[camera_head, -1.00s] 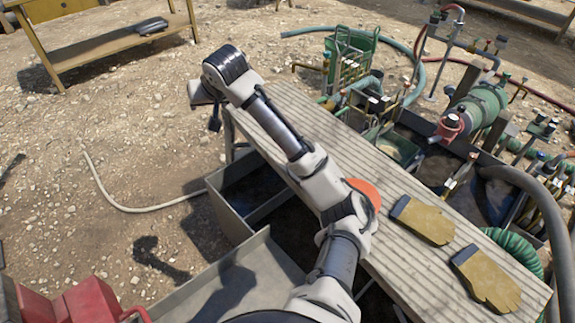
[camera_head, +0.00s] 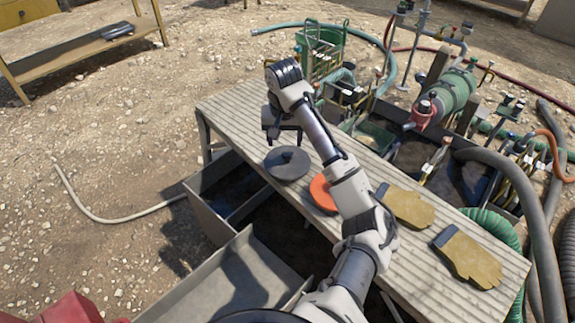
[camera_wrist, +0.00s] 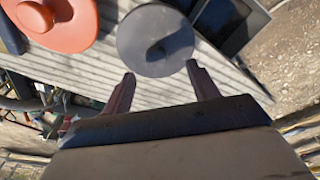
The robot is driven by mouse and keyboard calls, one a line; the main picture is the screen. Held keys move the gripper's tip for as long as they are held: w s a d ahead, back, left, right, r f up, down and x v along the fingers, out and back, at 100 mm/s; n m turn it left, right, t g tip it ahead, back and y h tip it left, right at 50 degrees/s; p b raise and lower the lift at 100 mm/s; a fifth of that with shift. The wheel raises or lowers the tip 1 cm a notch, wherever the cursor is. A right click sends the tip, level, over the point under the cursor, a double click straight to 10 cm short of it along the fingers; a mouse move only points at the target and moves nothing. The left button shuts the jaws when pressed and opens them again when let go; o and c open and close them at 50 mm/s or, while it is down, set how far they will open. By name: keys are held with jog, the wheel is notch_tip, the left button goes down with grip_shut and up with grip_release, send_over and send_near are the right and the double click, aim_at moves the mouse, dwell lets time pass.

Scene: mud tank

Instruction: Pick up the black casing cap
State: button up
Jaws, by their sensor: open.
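The black casing cap (camera_head: 287,163) is a flat dark disc with a small knob, lying on the grey ribbed bench (camera_head: 236,106). The cap also shows in the wrist view (camera_wrist: 156,40), just beyond my fingertips. My gripper (camera_head: 284,136) is over the bench, beside the cap on its far side in the head view. In the wrist view my gripper (camera_wrist: 160,75) has its two fingers spread apart, with nothing between them. The fingertips point toward the cap's near edge; I cannot tell their height above it.
An orange cap (camera_head: 323,194) lies on the bench close to the black one, partly behind my arm. Two yellow gloves (camera_head: 409,207) (camera_head: 467,258) lie farther right. Metal troughs (camera_head: 213,216) stand below the bench's front edge. Pipes and a green pump (camera_head: 452,95) crowd the area behind.

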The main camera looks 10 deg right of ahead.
aim_at(287, 153)
jog(key=shift+w+d+f+p, duration=0.1)
jog(key=shift+w+d+f, duration=0.05)
jog(key=shift+f, duration=0.75)
jog(key=shift+w+d+f+p, duration=0.1)
jog(key=shift+d+f, duration=0.1)
jog(key=shift+f, duration=0.7)
jog(key=shift+w+d+f+p, duration=0.1)
jog(key=shift+w+d+f, duration=0.05)
jog(key=shift+f, duration=0.75)
jog(key=shift+c, duration=0.2)
grip_shut()
jog(key=shift+r, duration=0.1)
